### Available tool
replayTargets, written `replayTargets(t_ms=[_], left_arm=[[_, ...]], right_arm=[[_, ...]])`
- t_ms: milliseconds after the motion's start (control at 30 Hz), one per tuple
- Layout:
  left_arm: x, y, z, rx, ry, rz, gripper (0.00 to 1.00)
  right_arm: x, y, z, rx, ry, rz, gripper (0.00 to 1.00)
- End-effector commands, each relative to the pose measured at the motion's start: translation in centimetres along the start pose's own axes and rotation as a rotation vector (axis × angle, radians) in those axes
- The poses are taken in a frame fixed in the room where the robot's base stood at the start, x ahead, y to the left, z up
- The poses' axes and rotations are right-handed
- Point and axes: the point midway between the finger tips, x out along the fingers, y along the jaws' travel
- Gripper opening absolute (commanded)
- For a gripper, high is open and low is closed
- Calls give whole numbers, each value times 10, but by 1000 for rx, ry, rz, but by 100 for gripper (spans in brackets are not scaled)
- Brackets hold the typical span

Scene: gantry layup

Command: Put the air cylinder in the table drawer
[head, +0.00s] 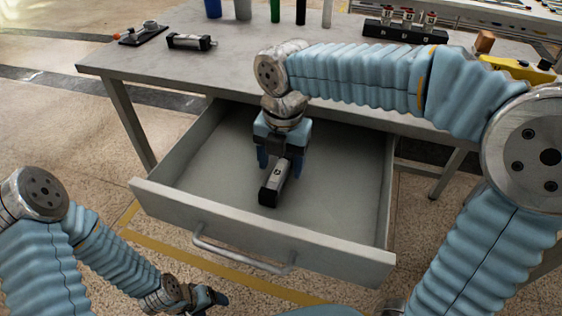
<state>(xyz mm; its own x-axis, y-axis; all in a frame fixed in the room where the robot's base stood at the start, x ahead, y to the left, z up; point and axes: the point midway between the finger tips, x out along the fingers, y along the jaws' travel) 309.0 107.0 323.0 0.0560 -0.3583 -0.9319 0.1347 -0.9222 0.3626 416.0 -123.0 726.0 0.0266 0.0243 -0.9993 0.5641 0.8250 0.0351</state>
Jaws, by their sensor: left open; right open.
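An air cylinder (275,185), silver with black end blocks, lies in the open table drawer (190,205). My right gripper (280,163) points down into the drawer over the cylinder's far end. Its blue fingers are open, one on each side of the cylinder. The gripper hides the cylinder's far end, and I cannot tell whether the fingers touch it. My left gripper (212,298) is low in front of the drawer, outside it, open and empty. A second similar silver and black cylinder (190,42) lies on the tabletop at the back left.
The grey table (140,62) stands above the drawer. The drawer front has a bar handle (240,255). Several upright coloured cylinders, a black stand with fittings (405,31) and a yellow tool (518,69) are on the table. The drawer is otherwise empty where visible.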

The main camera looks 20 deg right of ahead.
Motion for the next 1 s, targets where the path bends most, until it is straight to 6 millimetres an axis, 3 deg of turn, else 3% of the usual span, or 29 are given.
replayTargets(t_ms=[300, 500, 667, 1000], left_arm=[[-11, 4, 0, 1, -1, 1, 71], [-15, 6, 0, 2, -2, 2, 71], [-16, 7, 0, 2, -2, 2, 71], [-16, 7, 0, 3, -2, 2, 71]], right_arm=[[-70, 1, 1, 0, -2, 5, 66], [-103, 0, 0, 0, -1, 3, 66], [-113, 0, 0, 0, 0, 1, 66], [-114, 0, 0, 0, 0, 1, 66]])
